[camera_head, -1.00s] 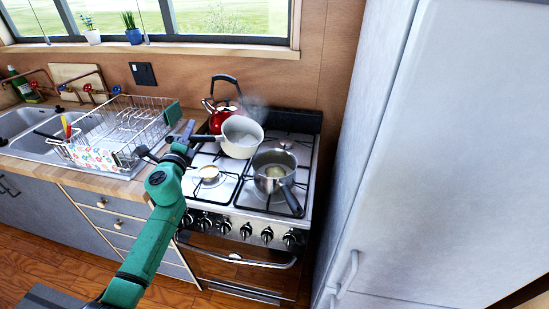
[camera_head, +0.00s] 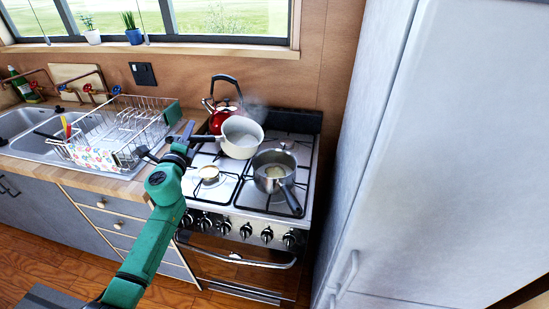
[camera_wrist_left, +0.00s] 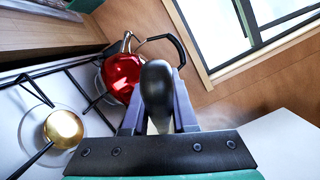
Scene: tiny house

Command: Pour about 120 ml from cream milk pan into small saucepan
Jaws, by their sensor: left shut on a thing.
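The cream milk pan (camera_head: 240,149) is over the back part of the stove, tilted slightly toward the right, with faint steam above it. My left gripper (camera_head: 196,137) is shut on its dark handle, which shows end-on between the fingers in the left wrist view (camera_wrist_left: 157,88). The small saucepan (camera_head: 270,186) is steel and sits on the front right burner, with pale content inside and its dark handle toward the front right. The milk pan is behind and left of the saucepan, and its rim is near the saucepan's. My right gripper is not in view.
A red kettle (camera_head: 219,117) stands at the back left of the stove (camera_head: 225,195), close behind the milk pan. The front left burner (camera_head: 209,173) is free. A dish rack (camera_head: 150,125) stands left on the counter. A tall pale cabinet (camera_head: 400,170) bounds the right side.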

